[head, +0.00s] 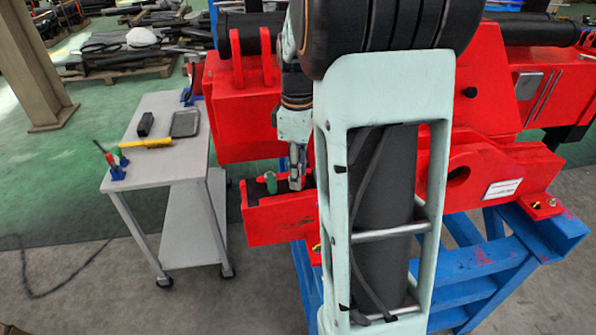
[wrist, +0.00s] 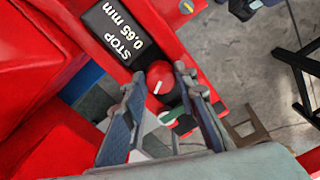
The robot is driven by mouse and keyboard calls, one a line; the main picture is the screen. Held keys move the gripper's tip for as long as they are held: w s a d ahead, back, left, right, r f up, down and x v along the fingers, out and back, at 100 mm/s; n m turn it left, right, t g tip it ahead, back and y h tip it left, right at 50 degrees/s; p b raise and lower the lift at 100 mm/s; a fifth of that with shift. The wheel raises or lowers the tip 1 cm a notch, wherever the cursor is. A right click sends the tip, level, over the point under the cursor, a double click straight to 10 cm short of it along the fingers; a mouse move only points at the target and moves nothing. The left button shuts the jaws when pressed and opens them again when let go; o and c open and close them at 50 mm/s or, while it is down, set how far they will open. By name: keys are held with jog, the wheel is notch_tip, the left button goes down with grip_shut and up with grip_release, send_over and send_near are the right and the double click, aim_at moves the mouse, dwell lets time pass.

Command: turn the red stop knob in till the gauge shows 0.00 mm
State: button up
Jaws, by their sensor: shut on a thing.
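The red stop knob (wrist: 158,79), round with a white mark on its face, shows in the wrist view between the two fingertips of my gripper (wrist: 160,73). The fingers are shut on it, one on each side. Beside it is the black gauge (wrist: 122,33), reading "STOP 0.65 mm" in white, turned sideways in this view. In the head view my gripper (head: 296,183) points down at the red bracket (head: 280,222); the knob and the gauge cannot be made out there.
A green-topped part (head: 271,182) stands on the bracket just left of my gripper. A grey cart (head: 160,168) at the left carries a tray (head: 186,123), a yellow tool (head: 146,143) and a black box (head: 146,124). Blue stand legs (head: 500,250) are at the lower right.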

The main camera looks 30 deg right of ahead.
jog(key=m, duration=0.6)
jog(key=shift+r+p, duration=0.1)
jog(key=shift+p, duration=0.3)
jog(key=m+p, duration=0.1)
jog(key=m, duration=0.5)
jog(key=shift+a+m, duration=0.1)
jog(key=shift+m, duration=0.2)
jog(key=m+p, duration=0.1)
jog(key=m, duration=0.5)
jog(key=m+p, duration=0.1)
jog(key=m, duration=0.5)
jog(key=shift+w+a+m+p, duration=0.1)
jog(key=shift+m+p, duration=0.2)
jog(key=shift+p, duration=0.05)
jog(key=o, duration=1.2)
jog(key=shift+c, duration=0.2)
